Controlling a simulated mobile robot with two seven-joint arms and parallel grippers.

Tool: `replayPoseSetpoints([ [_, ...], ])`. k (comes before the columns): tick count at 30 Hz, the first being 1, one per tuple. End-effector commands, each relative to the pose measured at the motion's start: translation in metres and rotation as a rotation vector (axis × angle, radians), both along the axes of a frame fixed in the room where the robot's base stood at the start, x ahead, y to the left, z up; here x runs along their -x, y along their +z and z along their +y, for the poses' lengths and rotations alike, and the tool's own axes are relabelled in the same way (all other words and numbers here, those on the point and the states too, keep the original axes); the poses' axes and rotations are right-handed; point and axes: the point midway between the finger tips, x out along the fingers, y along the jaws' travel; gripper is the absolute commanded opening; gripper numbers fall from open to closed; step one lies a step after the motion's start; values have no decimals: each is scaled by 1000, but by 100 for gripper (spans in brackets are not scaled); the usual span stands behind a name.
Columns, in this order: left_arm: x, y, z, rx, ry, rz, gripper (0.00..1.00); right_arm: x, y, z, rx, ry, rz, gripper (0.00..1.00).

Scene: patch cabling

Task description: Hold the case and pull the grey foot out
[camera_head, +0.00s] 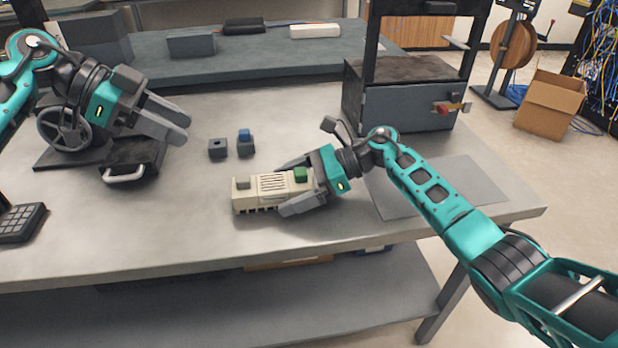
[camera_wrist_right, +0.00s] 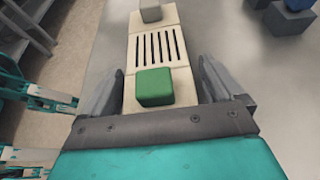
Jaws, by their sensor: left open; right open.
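The beige case (camera_head: 272,187) lies on the grey table, with dark vent slots on its top and a green block (camera_head: 300,174) near its right end. The grey foot (camera_head: 242,183) sits in the case's left end; it also shows at the top edge of the right wrist view (camera_wrist_right: 151,11). My right gripper (camera_head: 281,188) is open around the case's green-block end, one finger along each long side; whether the fingers touch it I cannot tell. My left gripper (camera_head: 180,126) is open and empty, raised over the table to the upper left of the case.
A dark block with a hole (camera_head: 218,149) and a block with a blue piece on top (camera_head: 245,146) stand behind the case. A black box with a handle (camera_head: 130,160) lies below the left gripper. A press-like machine (camera_head: 405,108) stands at the back right. The table's front is clear.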

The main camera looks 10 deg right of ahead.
Motion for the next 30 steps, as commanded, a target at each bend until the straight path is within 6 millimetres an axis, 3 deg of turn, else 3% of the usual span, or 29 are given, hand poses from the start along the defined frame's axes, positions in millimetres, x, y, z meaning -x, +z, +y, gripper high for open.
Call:
replayPoseSetpoints([
  [11, 0, 0, 0, 0, 0, 0, 43, 0, -3, 5, 1, 0, 0, 94],
  [30, 0, 0, 0, 0, 0, 0, 43, 0, -2, 5, 1, 0, 0, 33],
])
